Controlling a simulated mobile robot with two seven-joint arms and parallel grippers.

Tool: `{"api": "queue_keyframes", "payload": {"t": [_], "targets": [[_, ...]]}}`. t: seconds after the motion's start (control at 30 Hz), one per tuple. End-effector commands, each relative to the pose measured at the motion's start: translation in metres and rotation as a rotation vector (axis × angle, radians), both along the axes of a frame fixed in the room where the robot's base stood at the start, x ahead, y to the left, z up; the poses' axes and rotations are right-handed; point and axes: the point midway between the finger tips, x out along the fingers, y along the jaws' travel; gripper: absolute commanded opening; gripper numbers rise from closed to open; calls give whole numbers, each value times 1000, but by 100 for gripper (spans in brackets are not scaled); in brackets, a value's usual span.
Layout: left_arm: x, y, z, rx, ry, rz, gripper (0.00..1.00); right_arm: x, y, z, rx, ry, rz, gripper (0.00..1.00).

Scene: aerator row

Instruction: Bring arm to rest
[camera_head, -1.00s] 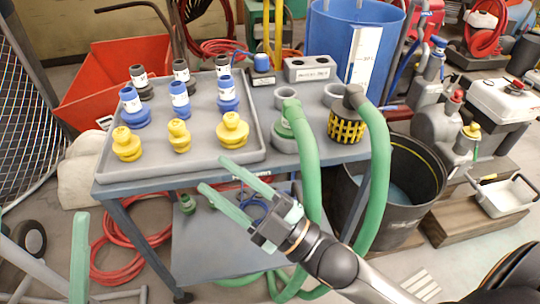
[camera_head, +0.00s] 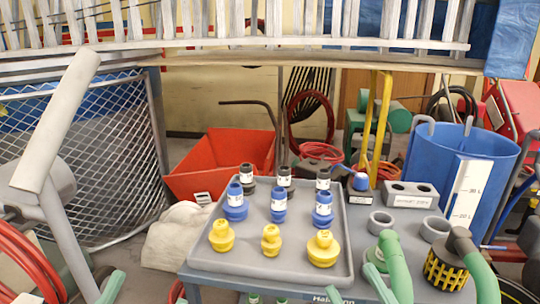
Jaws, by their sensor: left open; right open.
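My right gripper (camera_head: 351,278) shows at the bottom edge, by the front right corner of the grey tray (camera_head: 342,220). Its two green fingers are apart with nothing between them; its body and arm are below the picture. The tray holds black fittings (camera_head: 246,175), blue fittings (camera_head: 235,203) and yellow fittings (camera_head: 271,241) in rows, all upright.
A green hose piece (camera_head: 394,264) and a yellow-black strainer (camera_head: 443,270) stand right of the tray, close to my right gripper. Grey rings (camera_head: 381,222), a socket block (camera_head: 411,195) and a blue tank (camera_head: 440,165) lie behind. A mesh fence (camera_head: 100,160) stands left.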

Motion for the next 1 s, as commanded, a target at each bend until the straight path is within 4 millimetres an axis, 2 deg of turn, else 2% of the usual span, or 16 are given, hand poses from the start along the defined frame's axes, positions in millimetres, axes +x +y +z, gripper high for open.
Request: {"api": "queue_keyframes", "payload": {"t": [0.03,0.13,0.3,0.43,0.57,0.7,0.9,1.0], "targets": [[10,2,9,1,65,16,87,10,-2,9,-2,66,-15,52],[31,7,-2,7,222,49,87,31,-7,-2,-6,224,-49,52],[52,16,-36,15,503,105,87,53,-16,-36,-16,506,-105,52],[54,23,-65,23,720,143,87,55,-23,-66,-23,722,-143,52],[44,30,-95,31,936,177,87,44,-30,-96,-31,939,-177,52],[19,36,-125,38,1163,208,87,19,-36,-126,-37,1166,-208,52],[-22,40,-157,45,1405,235,87,-22,-40,-158,-44,1408,-234,52],[-33,41,-165,47,1463,240,87,-33,-40,-166,-46,1466,-239,52]]}}
